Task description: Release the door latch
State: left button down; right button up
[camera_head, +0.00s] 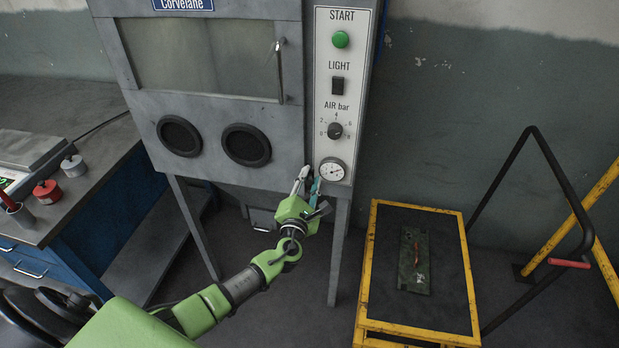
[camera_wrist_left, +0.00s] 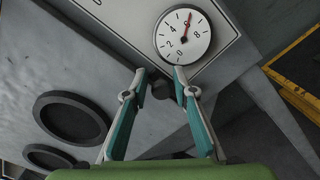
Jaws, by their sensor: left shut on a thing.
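The grey cabinet's door (camera_head: 270,95) has a window, a vertical bar handle (camera_head: 280,72) and two round black ports. It looks closed. My left gripper (camera_head: 308,180) is at the door's lower right corner, just left of the round gauge. In the left wrist view, the fingers of my left gripper (camera_wrist_left: 160,76) stand on either side of a small dark part (camera_wrist_left: 161,88), which looks like the door latch. The gripper is shut on it. The fingers hide most of the latch in the head view. My right gripper is not in view.
A control panel (camera_head: 322,110) holds the green start button, light switch, air knob and gauge (camera_head: 333,169). A yellow-framed cart (camera_head: 372,270) with a dark flat piece (camera_head: 414,260) stands at the right.

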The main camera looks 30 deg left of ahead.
pick_arm(q)
jog(key=shift+s+a+f, duration=0.15)
jog(key=shift+s+f, duration=0.05)
jog(key=shift+f, duration=0.3)
jog(key=c, duration=1.9)
grip_release()
jog(key=shift+a+r, duration=0.1)
jog(key=shift+a, duration=0.05)
jog(key=shift+s+d, duration=0.2)
jog(key=v, duration=1.1)
jog(key=shift+s, duration=0.25)
jog(key=shift+a, duration=0.1)
